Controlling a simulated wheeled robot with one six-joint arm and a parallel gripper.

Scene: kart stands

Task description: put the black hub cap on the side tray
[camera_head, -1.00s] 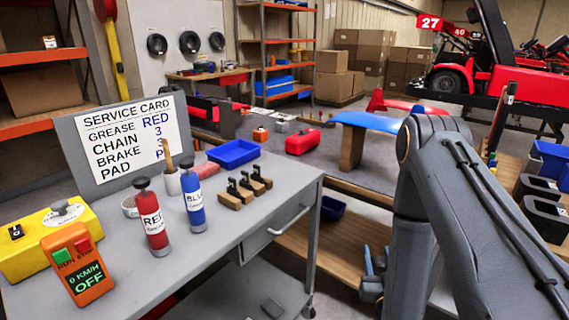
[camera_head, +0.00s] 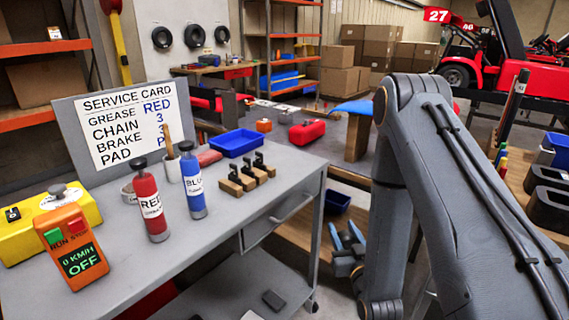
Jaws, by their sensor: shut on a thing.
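My gripper (camera_head: 346,236), with two blue fingertips pointing away from me, is low beside the right end of the grey cart (camera_head: 262,190). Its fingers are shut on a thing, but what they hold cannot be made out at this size. No black hub cap can be identified in the head view. A blue tray (camera_head: 237,143) stands on the back right of the cart top; I cannot tell whether it is the side tray. My gripper is to its lower right, apart from it.
The cart top carries a red bottle (camera_head: 150,208), a blue bottle (camera_head: 192,183), several wooden blocks with black clips (camera_head: 247,174) and an orange control box (camera_head: 73,250). A blue bin (camera_head: 336,202) sits behind my gripper. Black holders (camera_head: 550,205) stand at the right.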

